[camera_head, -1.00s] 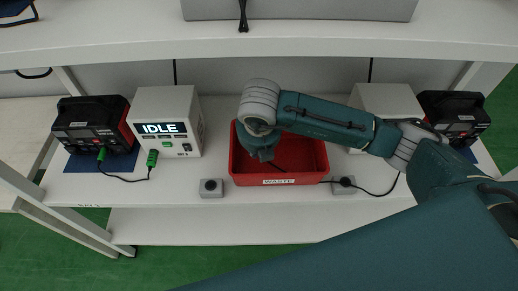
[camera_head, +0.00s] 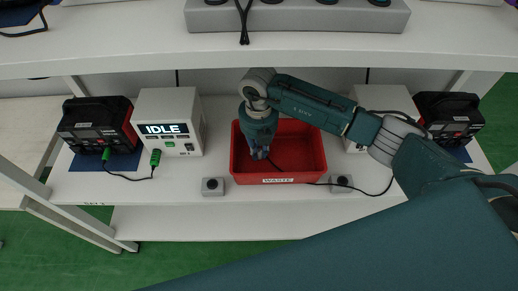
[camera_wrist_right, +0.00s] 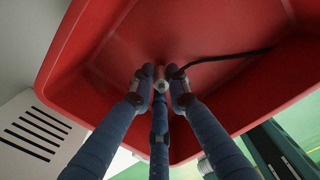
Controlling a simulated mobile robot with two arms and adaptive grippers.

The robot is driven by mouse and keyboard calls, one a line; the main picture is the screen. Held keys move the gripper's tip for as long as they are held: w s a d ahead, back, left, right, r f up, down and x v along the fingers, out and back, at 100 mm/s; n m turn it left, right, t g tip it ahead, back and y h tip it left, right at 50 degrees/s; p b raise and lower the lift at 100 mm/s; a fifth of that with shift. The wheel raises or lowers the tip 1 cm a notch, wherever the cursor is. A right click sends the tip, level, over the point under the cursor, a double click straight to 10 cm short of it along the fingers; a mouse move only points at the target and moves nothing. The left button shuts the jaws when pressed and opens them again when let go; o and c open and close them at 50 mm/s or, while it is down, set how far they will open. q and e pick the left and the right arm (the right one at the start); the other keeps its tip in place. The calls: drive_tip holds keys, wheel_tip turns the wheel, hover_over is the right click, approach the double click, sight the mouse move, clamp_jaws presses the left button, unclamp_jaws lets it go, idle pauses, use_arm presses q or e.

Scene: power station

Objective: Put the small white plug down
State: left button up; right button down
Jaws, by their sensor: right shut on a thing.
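My right gripper (camera_head: 261,153) hangs fingers-down inside the red bin labelled WASTE (camera_head: 317,150), below its rim line in the head view. In the right wrist view its fingers (camera_wrist_right: 160,84) are shut around a small pale, round-ended thing, likely the small white plug (camera_wrist_right: 160,86). The fingers hide most of it. I cannot tell whether the plug touches the bin floor. My left gripper is out of view.
Left of the bin stand a white box reading IDLE (camera_head: 167,122) and a black-and-red device (camera_head: 98,125), joined by a green-plugged cable. Small grey button boxes (camera_head: 212,186) sit by the bin's front. A shelf (camera_head: 140,49) overhangs behind. My right arm hides part of the right side.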

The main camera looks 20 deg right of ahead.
sight(259, 150)
drive_tip(key=shift+f, duration=0.35)
drive_tip(key=c, duration=1.7)
unclamp_jaws()
drive_tip(key=shift+r, duration=0.1)
drive_tip(key=shift+r, duration=0.35)
wheel_tip(259, 150, up, 8)
drive_tip(key=shift+f+b, duration=0.25)
drive_tip(key=shift+b, duration=0.15)
